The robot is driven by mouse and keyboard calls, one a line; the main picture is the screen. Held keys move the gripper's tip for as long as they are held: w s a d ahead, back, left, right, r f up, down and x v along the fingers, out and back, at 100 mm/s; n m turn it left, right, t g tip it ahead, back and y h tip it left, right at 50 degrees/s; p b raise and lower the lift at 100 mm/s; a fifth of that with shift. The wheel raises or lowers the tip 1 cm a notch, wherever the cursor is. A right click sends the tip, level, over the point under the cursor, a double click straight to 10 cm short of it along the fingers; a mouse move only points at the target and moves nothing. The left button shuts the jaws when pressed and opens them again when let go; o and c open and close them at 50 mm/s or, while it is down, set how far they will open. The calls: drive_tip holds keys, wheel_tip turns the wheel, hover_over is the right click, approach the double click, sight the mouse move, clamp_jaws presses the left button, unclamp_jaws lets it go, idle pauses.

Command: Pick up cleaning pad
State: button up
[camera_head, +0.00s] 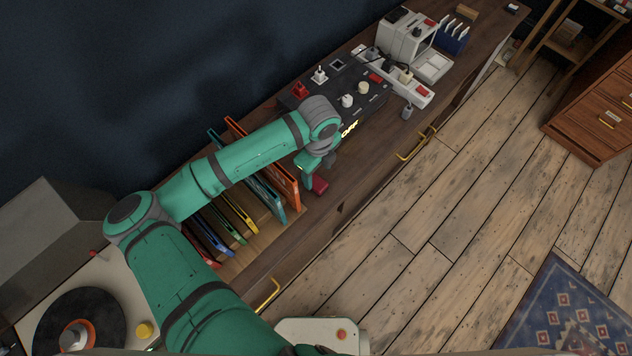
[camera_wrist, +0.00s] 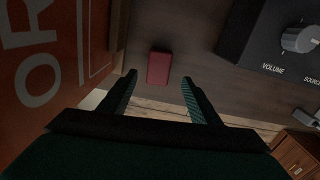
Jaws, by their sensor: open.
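The cleaning pad looks to be the small red block (camera_wrist: 159,68) lying on the dark wooden cabinet top. In the wrist view it sits just ahead of my gripper (camera_wrist: 158,92), roughly centred between the two fingers. The fingers are apart with nothing between them. In the head view the red block (camera_head: 320,185) shows just below my gripper (camera_head: 312,178), beside the end of the record rack. My arm hides part of the rack and the area around the wrist.
An orange record sleeve (camera_wrist: 60,60) stands close on the left in the wrist view. A black audio unit with a volume knob (camera_wrist: 299,37) is on the right. The rack of coloured sleeves (camera_head: 240,215) and a white power strip (camera_head: 412,88) share the cabinet top. Bare wood surrounds the block.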

sight(317, 182)
drive_tip(key=shift+s+f, duration=0.1)
drive_tip(key=shift+f, duration=2.5)
drive_tip(key=shift+a, duration=0.1)
drive_tip(key=c, duration=1.1)
